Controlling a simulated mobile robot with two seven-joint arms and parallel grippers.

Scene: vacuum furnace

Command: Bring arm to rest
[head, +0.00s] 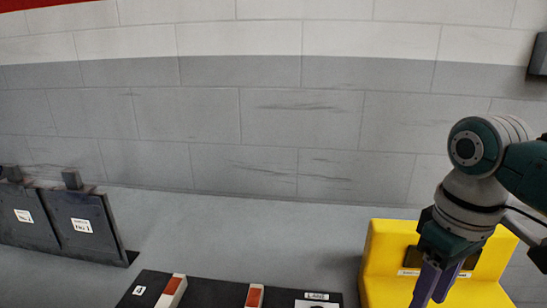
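My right arm comes in from the right edge and bends down in front of a yellow block (385,262). My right gripper (428,294) points down, with purple fingers close together at the bottom edge. Their tips are at or below the frame edge, so I cannot tell whether they are open, shut or holding something. I cannot tell whether the gripper touches the yellow block or only overlaps it in the view. My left arm and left gripper are not in view.
A dark tray (205,292) with red-and-white pieces (172,291) (253,296) lies at the bottom centre. Two dark labelled plates (85,225) (25,222) stand at the left. The grey surface (240,235) between them and the yellow block is bare. A block wall closes the back.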

